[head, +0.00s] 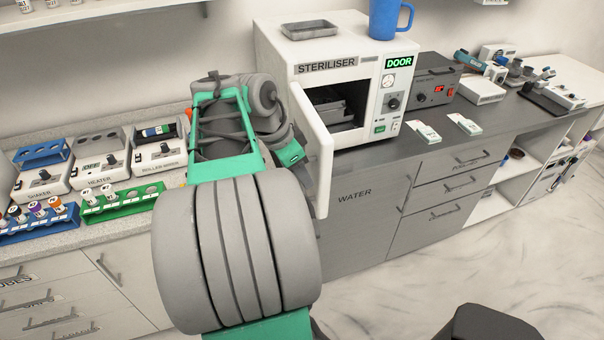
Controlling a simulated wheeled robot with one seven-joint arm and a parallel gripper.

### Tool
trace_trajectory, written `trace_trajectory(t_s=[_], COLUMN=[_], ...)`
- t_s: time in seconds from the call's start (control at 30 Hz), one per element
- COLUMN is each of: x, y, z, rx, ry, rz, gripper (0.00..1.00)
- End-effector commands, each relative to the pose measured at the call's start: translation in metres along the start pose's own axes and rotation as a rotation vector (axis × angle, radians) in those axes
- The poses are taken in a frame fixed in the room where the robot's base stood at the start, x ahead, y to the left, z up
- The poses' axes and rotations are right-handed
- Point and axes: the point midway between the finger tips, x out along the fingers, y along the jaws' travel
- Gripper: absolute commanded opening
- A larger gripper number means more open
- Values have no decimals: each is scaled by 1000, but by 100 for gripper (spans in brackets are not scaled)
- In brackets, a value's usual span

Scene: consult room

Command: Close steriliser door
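The steriliser (281,50) is a white box on the dark counter in the head view. Its label reads STERILISER, and a lit green sign on its front reads DOOR. Its door (318,160) stands open, swung out to the left side toward me, and the dark chamber (340,105) with a tray inside shows. My arm, grey and green, rises in front of the counter to the left of the door. Its end lies beside the outer side of the door. My gripper's fingertips are hidden behind my own arm, and I cannot tell whether it touches the door.
A metal tray (310,29) and a blue mug (388,18) stand on top of the steriliser. A dark grey device (436,88) stands to its right. Small cards (424,132) lie in front. Tube racks (128,198), a heater and a roller mixer crowd the left counter.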

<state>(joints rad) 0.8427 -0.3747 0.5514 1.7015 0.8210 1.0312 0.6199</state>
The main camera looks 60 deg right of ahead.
Motion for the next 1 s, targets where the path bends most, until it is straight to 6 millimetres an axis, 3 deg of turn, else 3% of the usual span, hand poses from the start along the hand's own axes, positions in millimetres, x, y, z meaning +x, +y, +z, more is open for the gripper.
trace_trajectory(t_s=[0.33,0.73,1.0], x=[8,8,8], y=[0,0,0], z=[0,0,0], rx=[-1,-2,-2], ry=[-1,-1,-1], rz=[-2,-2,-2], gripper=[33,0,0])
